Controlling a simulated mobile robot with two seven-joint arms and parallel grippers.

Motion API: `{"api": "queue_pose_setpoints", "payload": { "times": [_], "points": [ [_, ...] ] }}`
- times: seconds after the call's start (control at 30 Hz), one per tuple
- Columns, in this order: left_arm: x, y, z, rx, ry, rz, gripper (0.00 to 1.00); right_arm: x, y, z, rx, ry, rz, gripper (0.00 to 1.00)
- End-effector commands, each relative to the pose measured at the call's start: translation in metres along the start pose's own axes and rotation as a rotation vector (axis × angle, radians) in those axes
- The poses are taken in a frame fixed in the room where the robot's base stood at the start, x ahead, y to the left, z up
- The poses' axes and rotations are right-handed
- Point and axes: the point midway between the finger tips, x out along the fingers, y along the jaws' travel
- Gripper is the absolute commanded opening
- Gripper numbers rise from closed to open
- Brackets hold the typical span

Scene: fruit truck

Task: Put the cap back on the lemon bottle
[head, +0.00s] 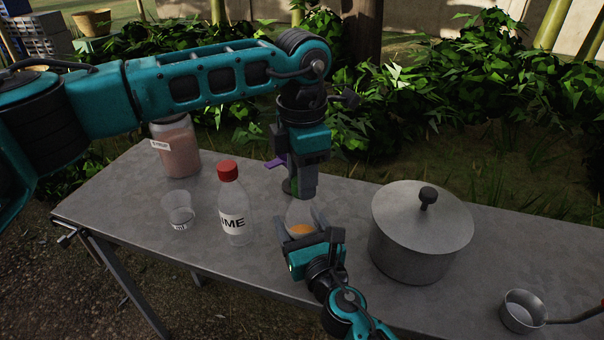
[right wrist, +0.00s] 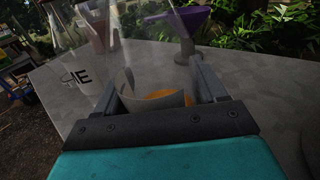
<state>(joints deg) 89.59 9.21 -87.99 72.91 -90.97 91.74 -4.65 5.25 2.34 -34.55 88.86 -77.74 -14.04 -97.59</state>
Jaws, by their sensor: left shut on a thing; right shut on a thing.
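My right gripper (head: 301,225) is shut around a clear vessel (head: 300,215) with orange liquid low in it. In the right wrist view this vessel (right wrist: 155,100) stands between the fingers (right wrist: 162,90). It looks like a bottle with a pale label, but I cannot read the label. My left gripper (head: 302,190) points straight down just above and behind the vessel. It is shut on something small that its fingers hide. I cannot see a lemon cap, nor tell whether the left gripper touches the vessel's top.
A lime bottle (head: 235,205) with a red cap stands left of my grippers, beside a small clear cup (head: 178,210). A jar (head: 176,147) stands behind. A purple funnel (right wrist: 190,20) is close behind my left gripper. A lidded pot (head: 420,240) and a ladle (head: 522,312) are right.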

Motion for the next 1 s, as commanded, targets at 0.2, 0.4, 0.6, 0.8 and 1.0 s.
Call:
{"api": "queue_pose_setpoints", "payload": {
  "times": [0.2, 0.4, 0.6, 0.8, 1.0],
  "points": [
    [0.0, 0.0, 0.0, 0.173, -0.001, 0.0, 0.0, 0.0, 0.0, 0.0, 0.0, 0.0, 0.0, 0.0],
    [0.0, 0.0, 0.0, 0.17, -0.001, -0.001, 0.49, 0.0, 0.0, 0.0, 0.0, 0.001, 0.0, 0.0],
    [0.0, 0.0, 0.0, 0.169, 0.0, 0.0, 0.61, 0.0, 0.0, 0.0, 0.0, 0.0, 0.0, 0.0],
    [-0.002, 0.0, 0.0, 0.169, -0.001, 0.0, 0.61, 0.0, 0.0, 0.0, 0.0, 0.001, 0.0, 0.0],
    [-0.022, 0.0, 0.001, 0.168, -0.002, 0.003, 0.61, 0.0, 0.0, 0.0, 0.0, 0.001, 0.0, 0.0]
  ]
}}
